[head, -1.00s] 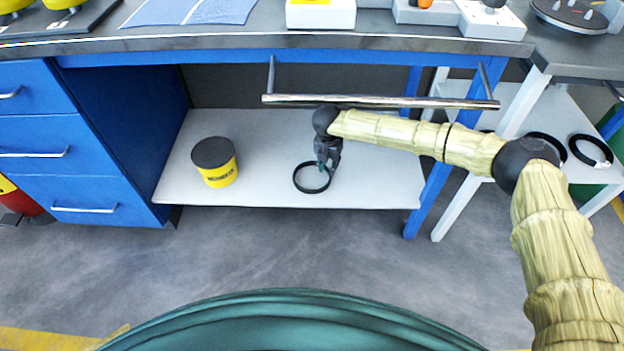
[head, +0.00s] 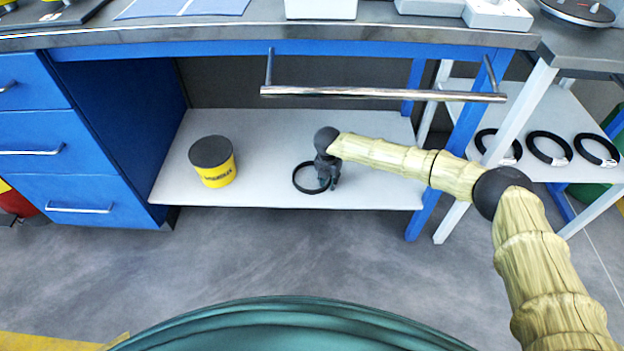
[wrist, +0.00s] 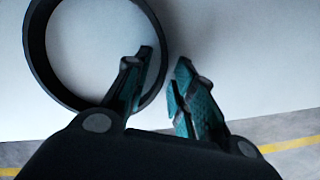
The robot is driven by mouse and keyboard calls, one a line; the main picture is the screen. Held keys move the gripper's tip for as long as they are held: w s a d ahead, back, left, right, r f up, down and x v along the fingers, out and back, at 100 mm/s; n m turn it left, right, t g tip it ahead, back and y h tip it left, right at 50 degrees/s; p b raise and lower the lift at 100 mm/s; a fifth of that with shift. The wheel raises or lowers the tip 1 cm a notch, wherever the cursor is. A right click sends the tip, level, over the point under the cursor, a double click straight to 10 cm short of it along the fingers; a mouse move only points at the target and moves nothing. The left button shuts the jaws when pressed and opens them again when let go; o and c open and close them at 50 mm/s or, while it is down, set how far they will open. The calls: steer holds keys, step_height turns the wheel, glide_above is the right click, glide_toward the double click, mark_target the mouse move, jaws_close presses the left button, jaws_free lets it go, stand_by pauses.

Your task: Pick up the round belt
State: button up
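The round belt is a thin black ring (head: 297,183) lying flat on the light lower shelf (head: 260,140) under the workbench. My gripper (head: 329,185) is down at the belt's right side in the head view and hides part of it. In the wrist view the belt (wrist: 44,72) fills the upper left, partly cut off. My gripper (wrist: 164,58) is open there, its teal-padded fingers apart. The left fingertip lies over the ring's inside and the right one outside, with the right part of the band between them. I cannot tell whether either finger touches it.
A yellow tub with a dark lid (head: 213,163) stands on the shelf left of the belt. A metal rail (head: 380,93) runs along the bench front above my arm. Several black rings (head: 549,148) lie on the right side table's lower shelf.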

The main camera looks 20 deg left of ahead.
jaws_close()
steer(key=shift+r, duration=0.15)
